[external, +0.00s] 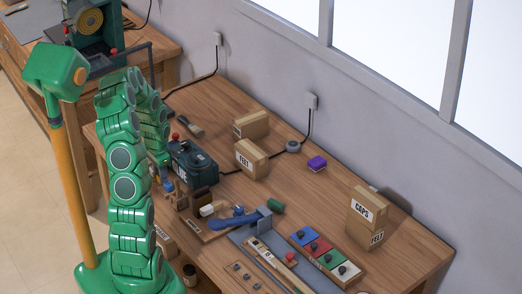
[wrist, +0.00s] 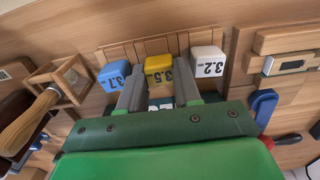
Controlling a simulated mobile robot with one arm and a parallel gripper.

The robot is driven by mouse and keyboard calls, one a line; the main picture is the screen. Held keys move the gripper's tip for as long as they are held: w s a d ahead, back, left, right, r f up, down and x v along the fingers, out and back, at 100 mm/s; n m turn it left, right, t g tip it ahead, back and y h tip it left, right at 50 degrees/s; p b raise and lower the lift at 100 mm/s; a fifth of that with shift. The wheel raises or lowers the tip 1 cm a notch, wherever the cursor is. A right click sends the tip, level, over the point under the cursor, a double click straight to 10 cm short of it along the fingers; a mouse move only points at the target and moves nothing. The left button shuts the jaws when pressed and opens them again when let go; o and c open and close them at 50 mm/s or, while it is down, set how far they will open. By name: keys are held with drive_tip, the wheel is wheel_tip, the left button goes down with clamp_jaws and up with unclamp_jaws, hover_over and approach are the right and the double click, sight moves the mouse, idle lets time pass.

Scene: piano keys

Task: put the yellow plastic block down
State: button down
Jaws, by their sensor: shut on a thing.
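The yellow plastic block (wrist: 159,66), marked 3.5, is between the two grey fingers of my gripper (wrist: 160,82) in the wrist view. The fingers are shut on it. It sits in a row between a blue block (wrist: 114,74) marked 3.1 on the left and a white block (wrist: 207,61) marked 3.2 on the right. Slatted wood lies behind the row. I cannot tell whether the yellow block touches what is beneath it. In the external view my green arm hides the yellow block, and my gripper is not clearly visible there.
In the wrist view, a wooden frame (wrist: 62,78) and a wooden handle (wrist: 27,122) lie left of the blocks. A blue clamp (wrist: 263,107) lies right. In the external view, cardboard boxes (external: 367,216) and a colored tray (external: 326,255) stand on the workbench (external: 330,190).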

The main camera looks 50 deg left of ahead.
drive_tip(key=shift+r, duration=0.5)
wheel_tip(320, 180, up, 2)
drive_tip(key=shift+r, duration=0.1)
drive_tip(key=s+d+r, duration=0.9)
drive_tip(key=d+r, duration=0.1)
drive_tip(key=w+a, duration=0.6)
drive_tip(key=w, duration=0.7)
drive_tip(key=w+a, duration=0.5)
drive_tip(key=w, duration=0.7)
drive_tip(key=shift+w+a+f, duration=1.45)
drive_tip(key=shift+w+f, duration=0.25)
drive_tip(key=shift+w, duration=0.2)
drive_tip(key=shift+w+a+f, duration=1.5)
drive_tip(key=shift+w+f, duration=0.25)
drive_tip(key=shift+w, duration=0.1)
drive_tip(key=shift+w+a+f, duration=1.45)
drive_tip(key=shift+w+f, duration=0.25)
drive_tip(key=shift+w, duration=0.2)
drive_tip(key=shift+w+f, duration=0.1)
drive_tip(key=shift+f, duration=1.5)
